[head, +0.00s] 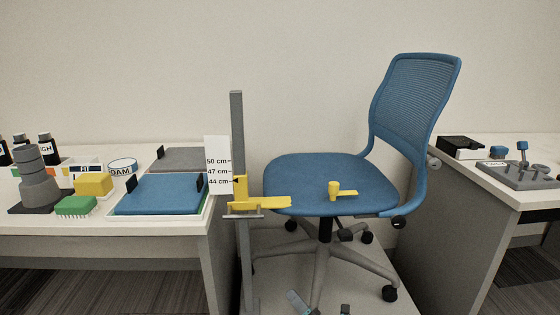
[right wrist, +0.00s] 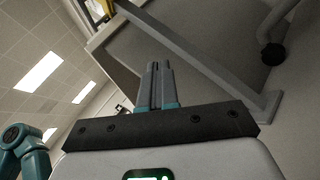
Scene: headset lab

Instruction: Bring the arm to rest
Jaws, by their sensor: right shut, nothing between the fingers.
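My right gripper (right wrist: 157,68) shows in the right wrist view with its two grey fingers together and nothing between them. A teal joint (right wrist: 24,145) of mine shows at the lower left of the right wrist view. My left gripper is in neither view.
A blue office chair (head: 325,182) stands in the middle with a yellow lever on its seat. A grey measuring post (head: 238,125) with a yellow slider (head: 258,204) stands beside it. The left table (head: 120,222) holds several items; the right table (head: 490,184) holds tools.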

